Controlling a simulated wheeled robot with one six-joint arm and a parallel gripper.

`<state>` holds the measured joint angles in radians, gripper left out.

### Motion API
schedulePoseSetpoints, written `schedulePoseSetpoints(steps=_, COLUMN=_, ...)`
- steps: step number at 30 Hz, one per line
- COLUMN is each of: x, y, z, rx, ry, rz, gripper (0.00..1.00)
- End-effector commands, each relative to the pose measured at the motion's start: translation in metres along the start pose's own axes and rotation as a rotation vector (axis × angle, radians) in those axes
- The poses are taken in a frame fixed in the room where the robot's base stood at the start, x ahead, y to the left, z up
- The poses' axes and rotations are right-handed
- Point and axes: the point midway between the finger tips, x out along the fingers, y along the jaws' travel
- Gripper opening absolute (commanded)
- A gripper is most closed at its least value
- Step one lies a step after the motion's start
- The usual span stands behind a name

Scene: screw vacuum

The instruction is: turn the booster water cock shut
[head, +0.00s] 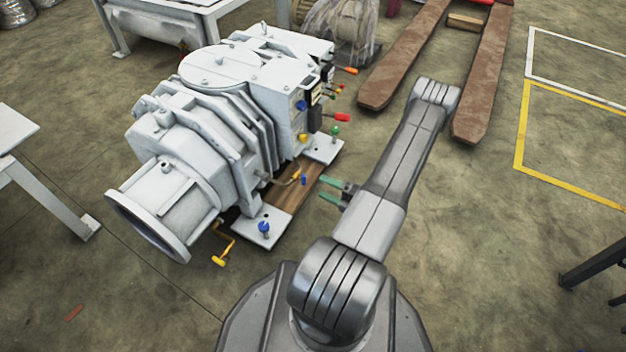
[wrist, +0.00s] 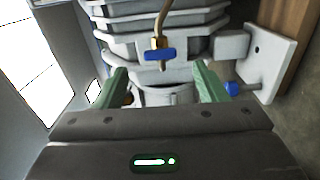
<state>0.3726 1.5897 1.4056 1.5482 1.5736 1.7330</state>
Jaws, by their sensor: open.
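A cock with a blue lever handle (wrist: 160,54) sits on a thin brass pipe (wrist: 162,22) at the side of the white pump, straight ahead of my gripper in the wrist view. No label shows that it is the booster water cock. In the head view its small blue handle (head: 303,180) is just left of my gripper. The handle lies crosswise to the pipe in the wrist view. My gripper (head: 329,191) has green fingers, spread apart and empty. In the wrist view the fingers (wrist: 160,72) stand either side of the handle's line, apart from it.
The white pump (head: 185,140) carries other handles: red (head: 342,117), green (head: 335,131) and yellow (head: 303,137). A blue knob (head: 264,227) stands on its foot plate, with a yellow crank (head: 220,260) low down.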

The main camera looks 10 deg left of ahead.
Motion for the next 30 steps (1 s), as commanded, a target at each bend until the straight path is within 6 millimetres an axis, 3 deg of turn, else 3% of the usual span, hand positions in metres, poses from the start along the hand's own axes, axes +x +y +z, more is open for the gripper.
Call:
schedulePoseSetpoints(steps=6, x=-0.038, y=0.001, z=0.001, rx=0.000, ry=-0.003, rz=0.000, gripper=0.65)
schedulePoseSetpoints(steps=12, x=-0.054, y=0.000, z=0.000, rx=0.000, ry=-0.001, rz=0.000, gripper=0.65)
schedulePoseSetpoints(steps=24, x=-0.055, y=-0.001, z=0.000, rx=0.000, ry=0.001, rz=0.000, gripper=0.65)
schedulePoseSetpoints(steps=30, x=-0.040, y=-0.002, z=-0.001, rx=0.001, ry=0.004, rz=0.000, gripper=0.65)
